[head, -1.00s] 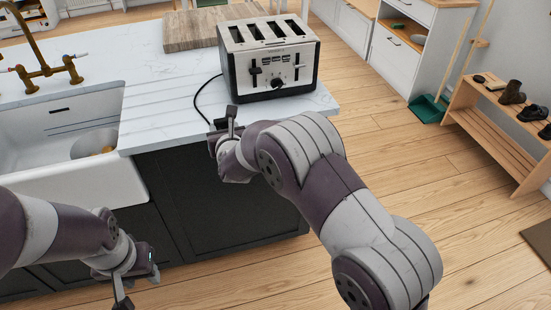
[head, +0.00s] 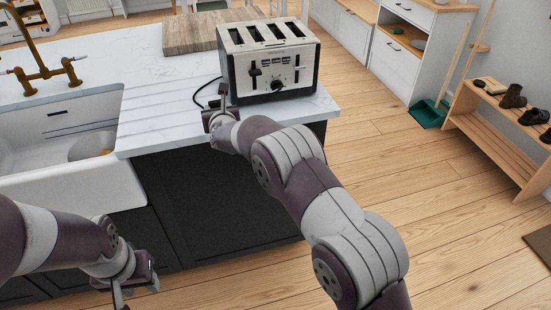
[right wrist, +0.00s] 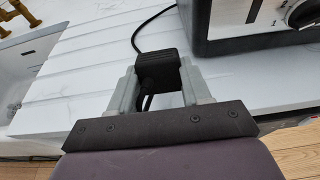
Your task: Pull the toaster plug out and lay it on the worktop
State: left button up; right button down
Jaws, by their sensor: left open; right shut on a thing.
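The silver and black toaster (head: 272,62) stands on the white marbled worktop (head: 170,80) near its right end. My right gripper (head: 222,92) is at the worktop's front edge, just left of the toaster. In the right wrist view its grey fingers are shut on the black toaster plug (right wrist: 157,68). The black cord (right wrist: 137,32) curves from the plug toward the toaster. I cannot tell whether the plug touches the worktop. In the head view the gripper mostly hides the plug. My left gripper (head: 119,294) is open and empty, low in front of the dark cabinet.
A white sink (head: 55,135) with a brass tap (head: 42,65) is at the left. A wooden board (head: 200,32) lies behind the toaster. The worktop between sink and toaster is clear. A shoe rack (head: 500,125) stands far right.

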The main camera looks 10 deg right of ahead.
aim_at(215, 101)
jog(key=shift+w+r+p, duration=0.1)
jog(key=shift+w+p, duration=0.2)
jog(key=shift+w, duration=0.55)
jog(key=shift+w+a+r+p, duration=0.1)
jog(key=shift+w+r+p, duration=0.05)
jog(key=shift+w+p, duration=0.65)
jog(key=shift+w+f, duration=0.2)
jog(key=shift+w, duration=0.35)
jog(key=shift+f, duration=0.1)
jog(key=shift+f+b, duration=1.75)
jog(key=shift+b, duration=0.45)
jog(key=shift+c, duration=2.1)
grip_release()
